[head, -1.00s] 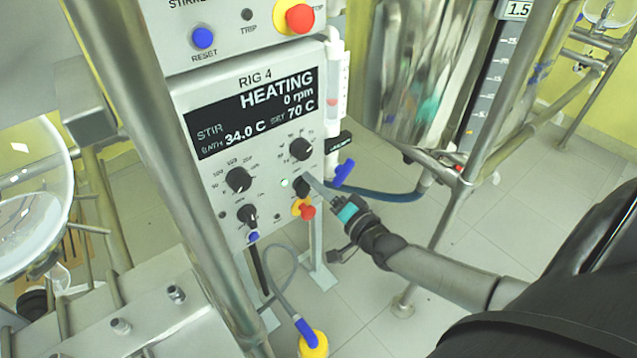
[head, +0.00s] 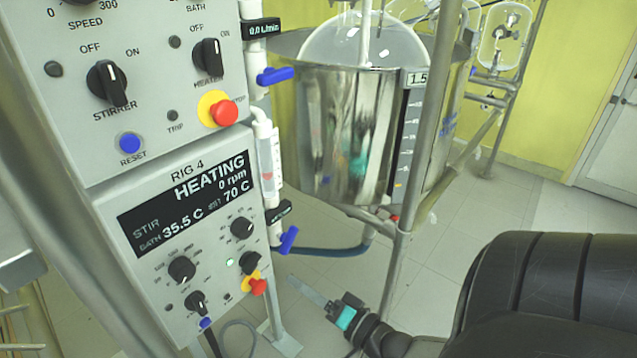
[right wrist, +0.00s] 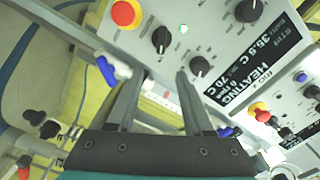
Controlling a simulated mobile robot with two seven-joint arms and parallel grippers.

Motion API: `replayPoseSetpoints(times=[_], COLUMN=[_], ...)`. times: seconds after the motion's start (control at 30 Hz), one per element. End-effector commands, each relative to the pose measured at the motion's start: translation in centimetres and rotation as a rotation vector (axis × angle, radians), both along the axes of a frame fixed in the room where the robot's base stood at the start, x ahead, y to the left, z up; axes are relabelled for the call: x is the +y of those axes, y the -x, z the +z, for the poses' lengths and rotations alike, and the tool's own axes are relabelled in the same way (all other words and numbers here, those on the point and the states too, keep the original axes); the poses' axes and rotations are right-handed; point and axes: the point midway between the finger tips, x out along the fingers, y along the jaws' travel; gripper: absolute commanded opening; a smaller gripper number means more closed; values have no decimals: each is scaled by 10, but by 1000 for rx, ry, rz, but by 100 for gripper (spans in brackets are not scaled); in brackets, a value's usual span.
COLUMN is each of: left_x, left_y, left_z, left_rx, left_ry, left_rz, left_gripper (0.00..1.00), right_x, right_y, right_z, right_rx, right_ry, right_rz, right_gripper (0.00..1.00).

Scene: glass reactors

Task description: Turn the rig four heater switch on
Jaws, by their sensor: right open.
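The rig four panel (head: 150,255) reads HEATING, 0 rpm, bath 35.5 C and set 70 C. Its heater switch (head: 250,262) is the small black knob beside a lit green lamp (head: 229,262) and above a red stop button (head: 258,286). In the right wrist view the knob (right wrist: 161,38) also shows near the lamp (right wrist: 183,28); its fine marks are too small to read. My right gripper (head: 293,280) is open and empty, to the right of the panel and apart from the knob. Its two fingers (right wrist: 160,76) stand apart in the right wrist view. My left gripper is not in view.
A blue valve handle (head: 289,239) sticks out beside the panel. Another control panel (head: 150,60) sits above. A steel vessel (head: 345,140) and frame post (head: 408,180) stand behind. Open floor (head: 480,215) lies to the right.

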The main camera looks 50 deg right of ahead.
Motion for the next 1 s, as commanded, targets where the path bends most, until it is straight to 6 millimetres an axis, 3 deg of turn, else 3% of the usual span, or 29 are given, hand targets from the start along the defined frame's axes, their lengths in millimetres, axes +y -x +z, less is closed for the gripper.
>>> replayPoseSetpoints(times=[0.1,0.3,1.0], left_x=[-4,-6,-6], left_y=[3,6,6], left_z=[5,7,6], left_rx=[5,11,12], left_ry=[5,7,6], left_rz=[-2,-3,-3], left_gripper=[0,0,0], right_x=[-1,-3,-3], right_y=[20,36,38], right_z=[0,0,-4], right_rx=[4,2,10], right_ry=[-1,-1,12], right_rz=[0,1,0], right_gripper=[51,51,51])
